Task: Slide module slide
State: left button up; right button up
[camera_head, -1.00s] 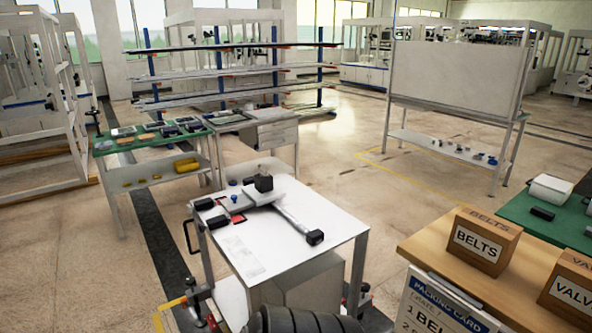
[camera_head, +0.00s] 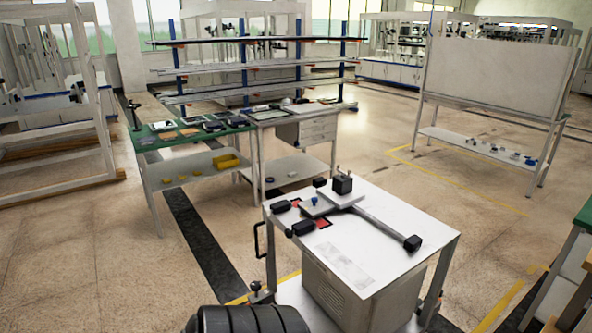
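A slide assembly lies on the white top of a cart (camera_head: 415,229). It has a flat pale plate (camera_head: 318,207), a dark block (camera_head: 343,184) standing at its back, and a long grey bar (camera_head: 382,226) with a black end piece (camera_head: 412,243) toward the right. Two black blocks, one at the left edge (camera_head: 281,206) and one nearer (camera_head: 303,228), lie beside red patches. A small blue part (camera_head: 314,201) sits on the plate. Neither of my grippers is in view.
A green-topped bench (camera_head: 185,142) with several parts and a yellow bin (camera_head: 226,161) stands at the back left, beside a drawer table (camera_head: 310,130). A rack of long bars (camera_head: 255,68) is behind. A white board stand (camera_head: 498,60) is at right. Open floor lies between.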

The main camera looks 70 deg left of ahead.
aim_at(340, 194)
jog(key=u, duration=2.1)
jog(key=j+z, duration=0.1)
jog(key=z, duration=0.65)
jog(key=i+j+z, duration=0.15)
jog(key=j+z, duration=0.2)
jog(key=j, duration=0.2)
jog(key=i+j+z, duration=0.1)
jog(key=j+z, duration=0.25)
jog(key=j, duration=0.25)
jog(key=j+z, duration=0.4)
jog(key=j, duration=0.2)
